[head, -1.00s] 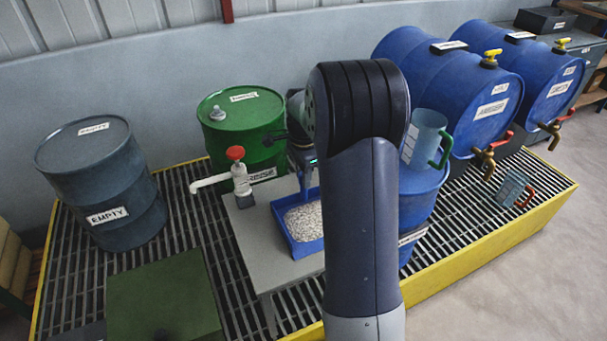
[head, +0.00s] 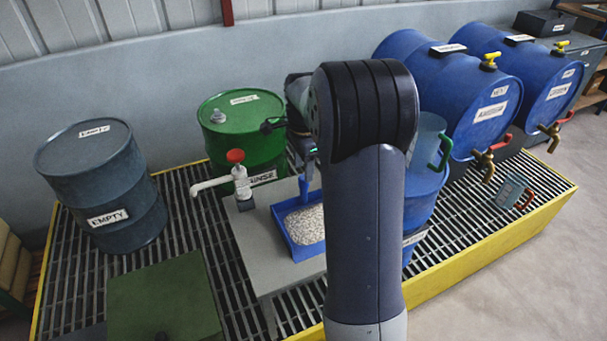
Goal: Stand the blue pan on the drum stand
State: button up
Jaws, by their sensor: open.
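The blue pan (head: 278,228) sits on the grey table, a shallow tray filled with pale granules. A blue upright part (head: 303,186) rises at its back edge. My gripper (head: 305,172) is open, just above the pan's back edge at that upright part. My own arm hides most of the gripper and the pan's right side, so I cannot tell whether the fingers touch the pan. The likely drum stand is the dark support (head: 513,150) under the two blue drums lying at the right; only part of it shows.
A white tap with a red knob (head: 236,172) stands left of the pan. A green drum (head: 241,135) stands behind. Brass taps jut out at right.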

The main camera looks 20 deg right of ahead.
notch_tip(320, 180, up, 8)
jog(key=shift+p, duration=0.35)
jog(key=shift+f, duration=0.15)
notch_tip(320, 180, down, 12)
jog(key=shift+f+b, duration=0.1)
jog(key=shift+b, duration=0.6)
notch_tip(320, 180, up, 4)
jog(key=shift+r, duration=0.65)
jog(key=shift+f, duration=0.1)
